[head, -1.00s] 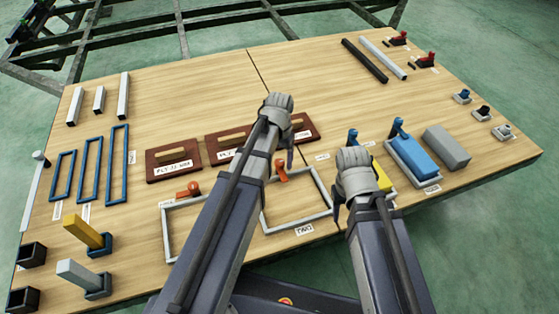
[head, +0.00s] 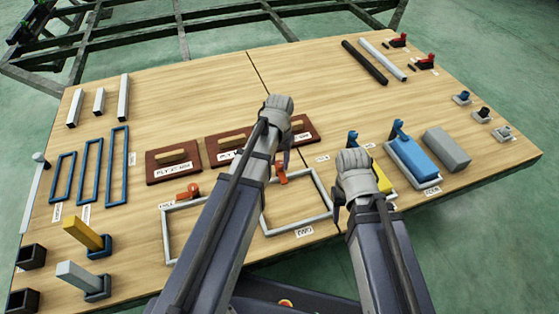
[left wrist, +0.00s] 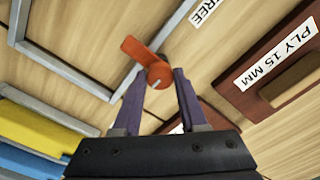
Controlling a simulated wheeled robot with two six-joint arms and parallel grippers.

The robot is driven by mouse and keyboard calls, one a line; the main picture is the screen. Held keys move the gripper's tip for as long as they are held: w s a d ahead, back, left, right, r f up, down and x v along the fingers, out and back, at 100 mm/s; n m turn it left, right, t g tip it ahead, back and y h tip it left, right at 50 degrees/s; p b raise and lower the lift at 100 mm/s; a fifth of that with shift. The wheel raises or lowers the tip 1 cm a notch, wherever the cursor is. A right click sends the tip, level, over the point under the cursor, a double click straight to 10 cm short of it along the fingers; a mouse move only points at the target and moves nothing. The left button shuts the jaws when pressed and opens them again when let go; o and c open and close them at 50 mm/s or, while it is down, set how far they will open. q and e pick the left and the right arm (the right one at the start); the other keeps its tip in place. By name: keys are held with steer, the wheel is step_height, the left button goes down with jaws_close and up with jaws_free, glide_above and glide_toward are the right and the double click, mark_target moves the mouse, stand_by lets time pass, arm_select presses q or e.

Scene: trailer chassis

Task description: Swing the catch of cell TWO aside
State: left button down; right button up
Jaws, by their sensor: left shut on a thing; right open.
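Cell TWO is a grey frame (head: 328,213) at the table's near middle, with a TWO label (head: 304,231) at its near side. Its orange catch (head: 281,178) sits at the frame's far edge. My left gripper (head: 285,162) is low over this edge, its fingers shut on the catch. In the left wrist view the catch (left wrist: 157,74) shows its round end between the fingertips and its flat arm pointing up and left over the frame bar. My right gripper (head: 340,192) is open, right of cell TWO, near a yellow block (head: 382,179); the hand partly hides its fingers.
Another grey frame with an orange catch (head: 187,192) lies to the left, partly behind my left arm. Brown ply boards (head: 174,162) lie just beyond. A blue block (head: 416,160) and a grey block (head: 447,149) stand right. The table's far middle is clear.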

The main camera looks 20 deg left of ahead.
arm_select(q)
steer(key=m, duration=0.8)
steer(key=shift+m, duration=0.3)
steer(key=m, duration=0.4)
steer(key=shift+m, duration=2.5)
steer(key=shift+c, duration=2.2)
jaws_free()
